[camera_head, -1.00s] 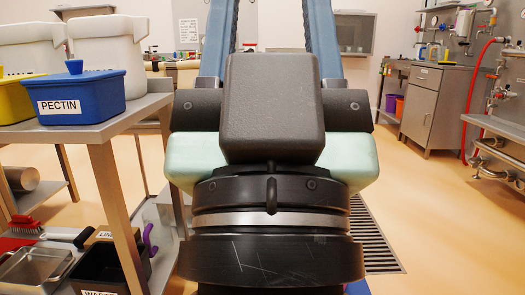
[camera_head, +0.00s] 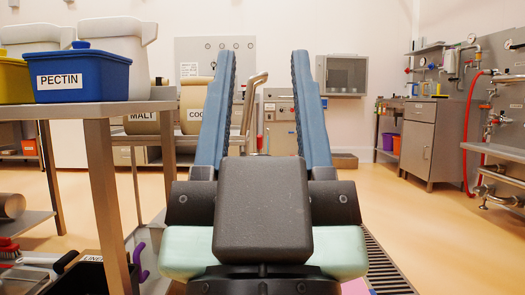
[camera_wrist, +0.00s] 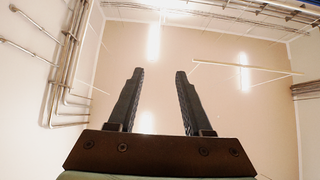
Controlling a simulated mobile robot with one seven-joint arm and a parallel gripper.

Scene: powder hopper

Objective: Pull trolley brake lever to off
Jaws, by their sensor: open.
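My gripper (camera_head: 262,57) stands upright in the middle of the head view, with its two long blue-grey fingers spread apart and nothing between them. In the wrist view my gripper (camera_wrist: 159,72) is also open and empty, facing the ceiling. I cannot make out a trolley brake lever for certain in either view. A curved metal tube (camera_head: 250,95) rises behind the gap between the fingers, apart from them; I cannot tell what it belongs to. My gripper's body and wrist hide the lower middle of the head view.
A metal table (camera_head: 100,108) at the left holds a blue PECTIN tub (camera_head: 82,75) and other containers. A purple hook (camera_head: 139,258) shows below it. MALT (camera_head: 142,120) bins stand behind. A cabinet (camera_head: 431,145) and red hose (camera_head: 469,120) are at the right. Floor (camera_head: 400,210) right of my gripper is clear.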

